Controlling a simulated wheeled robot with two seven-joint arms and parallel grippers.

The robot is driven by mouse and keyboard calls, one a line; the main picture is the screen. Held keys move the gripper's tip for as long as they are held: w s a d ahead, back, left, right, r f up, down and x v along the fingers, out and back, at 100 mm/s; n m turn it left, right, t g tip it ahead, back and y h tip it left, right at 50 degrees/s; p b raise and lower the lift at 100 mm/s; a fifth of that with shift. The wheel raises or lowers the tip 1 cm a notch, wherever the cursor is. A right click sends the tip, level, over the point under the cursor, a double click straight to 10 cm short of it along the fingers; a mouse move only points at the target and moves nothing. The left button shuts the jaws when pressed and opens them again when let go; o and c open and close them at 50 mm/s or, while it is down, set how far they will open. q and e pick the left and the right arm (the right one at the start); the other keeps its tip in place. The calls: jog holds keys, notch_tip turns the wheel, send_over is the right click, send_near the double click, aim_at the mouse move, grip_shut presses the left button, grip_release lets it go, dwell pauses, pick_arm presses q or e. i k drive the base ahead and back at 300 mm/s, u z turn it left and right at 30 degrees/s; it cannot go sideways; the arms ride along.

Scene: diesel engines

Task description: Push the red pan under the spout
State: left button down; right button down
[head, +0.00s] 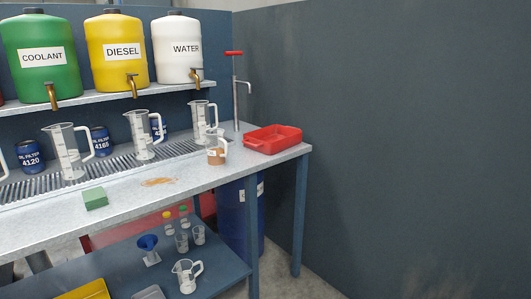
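The red pan (273,139) is a shallow open tray at the right end of the grey worktop, near its back corner. A thin metal spout (236,100) with a red handle (234,53) rises behind the worktop, to the left of and behind the pan. Its curved tip (249,87) hangs above and a little left of the pan's middle. I cannot tell exactly whether the pan lies beneath it. Neither of my grippers is in view.
A jug with brown liquid (216,150) stands just left of the pan. Clear jugs (144,135) stand along the grate (110,162) under the coolant, diesel and water tanks. A green block (95,198) and a brown spill (158,182) are on the worktop. A dark wall (400,120) is at right.

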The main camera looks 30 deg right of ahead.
aim_at(272, 139)
jog(key=z, duration=0.65)
jog(key=i, duration=0.6)
jog(key=z, duration=0.7)
jog(key=i, duration=0.9)
jog(key=u, duration=0.45)
